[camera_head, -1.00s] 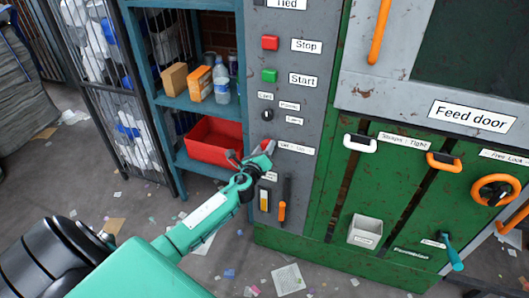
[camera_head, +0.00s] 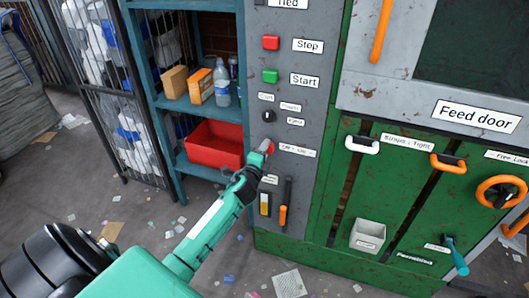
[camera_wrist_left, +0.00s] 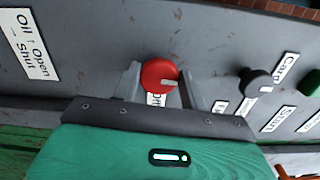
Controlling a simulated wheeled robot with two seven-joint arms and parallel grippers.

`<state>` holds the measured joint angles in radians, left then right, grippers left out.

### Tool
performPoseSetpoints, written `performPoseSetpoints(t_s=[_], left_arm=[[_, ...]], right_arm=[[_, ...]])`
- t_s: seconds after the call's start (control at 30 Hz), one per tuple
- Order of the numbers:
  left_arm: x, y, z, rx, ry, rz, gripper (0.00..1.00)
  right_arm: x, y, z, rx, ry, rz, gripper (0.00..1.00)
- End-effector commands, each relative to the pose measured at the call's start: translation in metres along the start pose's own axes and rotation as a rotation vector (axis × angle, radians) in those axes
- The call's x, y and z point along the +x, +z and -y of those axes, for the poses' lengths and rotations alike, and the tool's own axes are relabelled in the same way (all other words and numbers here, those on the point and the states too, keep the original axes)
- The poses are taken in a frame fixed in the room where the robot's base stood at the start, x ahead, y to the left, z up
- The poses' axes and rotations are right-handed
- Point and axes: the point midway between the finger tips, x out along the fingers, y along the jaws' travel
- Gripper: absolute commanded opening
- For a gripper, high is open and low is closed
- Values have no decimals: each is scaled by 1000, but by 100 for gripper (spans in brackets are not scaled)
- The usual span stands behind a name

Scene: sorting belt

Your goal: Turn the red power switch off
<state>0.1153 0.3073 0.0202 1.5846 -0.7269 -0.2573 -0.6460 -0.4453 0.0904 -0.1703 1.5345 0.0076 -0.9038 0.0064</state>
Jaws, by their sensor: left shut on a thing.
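The red power switch (camera_head: 270,146) is a round knob low on the grey control panel, beside a small label. It shows large in the left wrist view (camera_wrist_left: 157,72), with a pale pointer mark toward the right of its face and a partly hidden label below it. My left gripper (camera_head: 264,149) reaches the knob from the lower left. In the wrist view its two grey fingers (camera_wrist_left: 160,84) stand on either side of the knob, shut on it. My right gripper is not in view.
Above the knob are a black selector (camera_head: 268,116), a green Start button (camera_head: 270,76) and a red Stop button (camera_head: 271,42). An orange-handled lever (camera_head: 283,215) hangs just below. Blue shelves with a red bin (camera_head: 213,150) stand left; the green feed-door machine is right.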

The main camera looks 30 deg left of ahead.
Motion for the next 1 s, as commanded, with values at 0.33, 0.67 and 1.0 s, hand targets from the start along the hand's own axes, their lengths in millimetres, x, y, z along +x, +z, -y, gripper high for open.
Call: performPoseSetpoints(t_s=[0.33,0.67,1.0], left_arm=[[0,0,-1,-99,1,1,21],[0,0,-1,-110,2,1,21],[0,0,-1,-109,1,1,64]], right_arm=[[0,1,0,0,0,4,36],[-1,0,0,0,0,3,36],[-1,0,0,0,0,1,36]])
